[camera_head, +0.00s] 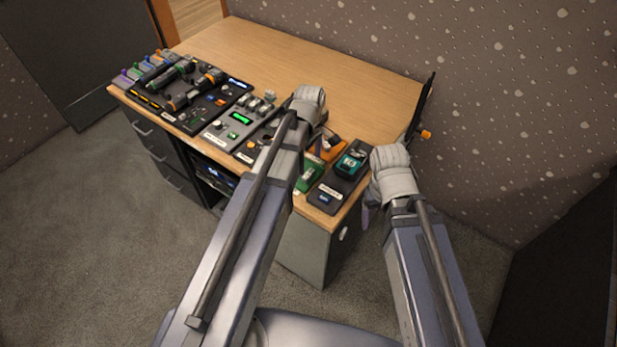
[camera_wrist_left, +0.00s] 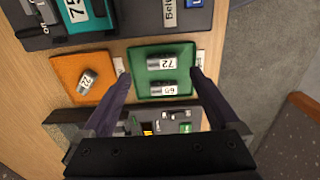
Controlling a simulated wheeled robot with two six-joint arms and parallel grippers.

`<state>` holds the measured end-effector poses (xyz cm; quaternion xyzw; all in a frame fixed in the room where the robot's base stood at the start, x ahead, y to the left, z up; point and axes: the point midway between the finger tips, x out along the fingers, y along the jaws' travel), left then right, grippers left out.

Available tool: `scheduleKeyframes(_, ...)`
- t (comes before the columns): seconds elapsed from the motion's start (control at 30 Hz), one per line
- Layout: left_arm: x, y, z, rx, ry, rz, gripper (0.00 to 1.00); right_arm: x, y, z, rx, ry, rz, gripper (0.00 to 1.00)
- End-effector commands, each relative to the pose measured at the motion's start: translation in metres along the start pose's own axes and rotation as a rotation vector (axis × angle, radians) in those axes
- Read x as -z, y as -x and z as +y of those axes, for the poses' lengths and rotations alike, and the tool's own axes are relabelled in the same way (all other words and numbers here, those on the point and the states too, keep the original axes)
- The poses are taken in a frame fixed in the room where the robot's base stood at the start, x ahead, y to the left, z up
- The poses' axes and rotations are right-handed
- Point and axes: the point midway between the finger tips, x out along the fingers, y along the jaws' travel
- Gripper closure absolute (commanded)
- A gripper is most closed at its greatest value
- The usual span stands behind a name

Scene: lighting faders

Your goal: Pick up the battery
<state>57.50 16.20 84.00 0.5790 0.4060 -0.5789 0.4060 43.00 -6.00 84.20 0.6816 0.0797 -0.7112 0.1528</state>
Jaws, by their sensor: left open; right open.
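A teal block with a white number label (camera_wrist_left: 85,12) sits on a dark base at the top left of the left wrist view. The same teal block (camera_head: 350,163) shows on the dark unit at the desk's near right corner. Small silver cylinders stay lower: two on a green tray (camera_wrist_left: 140,54), one (camera_wrist_left: 88,82) on an orange tray. I cannot tell for certain which is the battery.
The wooden desktop (camera_head: 290,60) behind is clear. A speckled wall (camera_head: 500,120) stands close behind and right. A dark upright item (camera_head: 422,105) is by the right edge.

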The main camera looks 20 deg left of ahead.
Motion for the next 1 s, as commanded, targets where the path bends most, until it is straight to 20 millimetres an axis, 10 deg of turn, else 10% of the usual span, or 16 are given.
scheduleKeyframes(0.43, 0.006, -0.049, -0.003, 0.0, -0.001, 0.0, 0.05, 0.003, -0.049, -0.005, 0.0, 0.0, 0.0, 0.21)
scheduleKeyframes(0.77, 0.006, -0.051, -0.003, 0.0, -0.001, 0.0, 0.05, 0.003, -0.05, -0.005, 0.0, 0.001, 0.0, 0.21)
scheduleKeyframes(1.0, 0.006, -0.051, -0.003, 0.0, -0.001, 0.0, 0.32, 0.003, -0.05, -0.005, 0.0, 0.0, 0.0, 0.21)
